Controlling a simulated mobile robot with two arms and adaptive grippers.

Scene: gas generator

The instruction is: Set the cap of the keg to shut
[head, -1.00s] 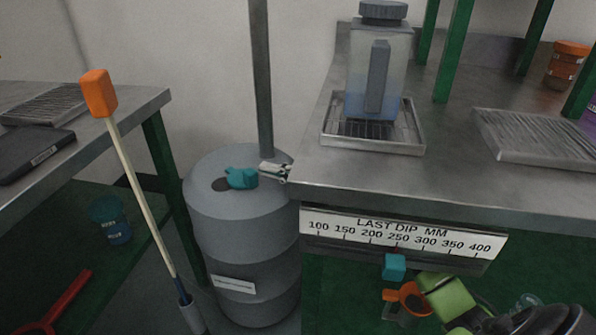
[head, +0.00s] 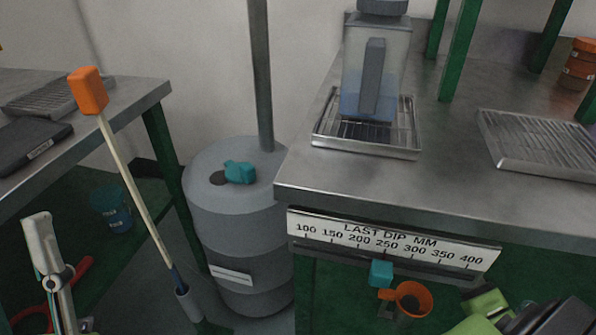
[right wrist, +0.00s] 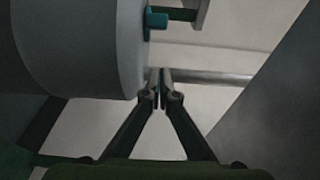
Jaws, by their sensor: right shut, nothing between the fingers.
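The keg (head: 235,215) is a grey drum between the two benches in the head view. My right gripper (right wrist: 160,74) is shut and empty, near the keg's rim and apart from the cap. The head view does not show its fingers. My left gripper (head: 40,235) shows at the lower left, away from the keg; its jaw opening is unclear.
The right bench (head: 310,185) has its corner close beside the keg and carries a jug (head: 376,80) on a drip tray. A grey pole (head: 262,75) rises behind the keg. An orange-headed stick (head: 88,90) leans at the left. An orange cup (head: 411,298) is below the bench.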

